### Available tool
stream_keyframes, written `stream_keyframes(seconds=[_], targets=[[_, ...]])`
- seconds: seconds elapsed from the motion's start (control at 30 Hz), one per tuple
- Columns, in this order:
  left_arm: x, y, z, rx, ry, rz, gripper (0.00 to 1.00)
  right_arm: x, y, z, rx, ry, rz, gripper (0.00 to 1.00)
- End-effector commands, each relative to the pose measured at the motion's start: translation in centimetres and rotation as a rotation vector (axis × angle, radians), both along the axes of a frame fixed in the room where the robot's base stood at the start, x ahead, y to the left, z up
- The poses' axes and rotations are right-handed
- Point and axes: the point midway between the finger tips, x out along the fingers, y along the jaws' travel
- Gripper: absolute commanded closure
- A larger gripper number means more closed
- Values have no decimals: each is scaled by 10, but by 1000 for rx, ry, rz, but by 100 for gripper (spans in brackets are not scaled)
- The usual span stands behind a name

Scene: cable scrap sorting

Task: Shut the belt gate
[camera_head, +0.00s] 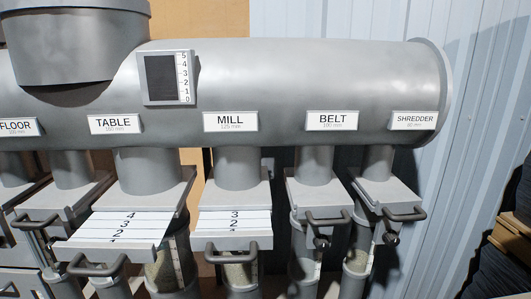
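The belt gate (319,196) is a grey slide plate under the pipe marked by the BELT label (332,121). Its dark handle (328,217) sticks out at the front, close to the plate's edge. No white numbered scale shows on this gate, so it looks pushed in. A grey tube with a clear section (304,240) hangs below it. Neither of my grippers is in view.
The table gate (118,228) and mill gate (234,222) stand pulled out, showing white numbered scales. The shredder gate (385,193) shows no scale. A large grey duct (290,75) runs above. Dark material (502,265) lies at the right edge.

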Motion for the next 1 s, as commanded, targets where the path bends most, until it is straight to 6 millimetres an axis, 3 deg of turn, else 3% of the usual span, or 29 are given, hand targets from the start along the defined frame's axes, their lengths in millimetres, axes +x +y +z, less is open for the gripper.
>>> stream_keyframes(seconds=[1.0], targets=[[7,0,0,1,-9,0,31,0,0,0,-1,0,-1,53]])
